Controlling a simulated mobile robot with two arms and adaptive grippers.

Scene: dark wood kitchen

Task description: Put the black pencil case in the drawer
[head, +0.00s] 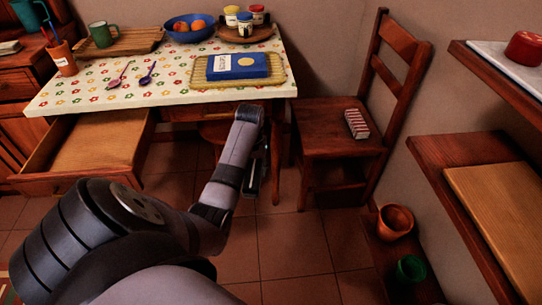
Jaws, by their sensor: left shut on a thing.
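The open drawer (85,145) juts out from under the left part of the table, and its pale wooden floor looks bare. My left arm reaches up from the lower left to a point in front of the table. My left gripper (258,160) is right of the drawer and apart from it, above the tiled floor. It is shut on a dark thing that looks like the black pencil case (251,182); the dark shapes blend and my arm hides part of them. No other black case shows. My right gripper is not in view.
The table (150,95) holds a blue book (238,65) on a woven tray, two spoons, a blue fruit bowl (188,27), jars and a green mug. A wooden chair (330,115) with a striped box stands right. Shelves and two pots line the right wall. Floor between is clear.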

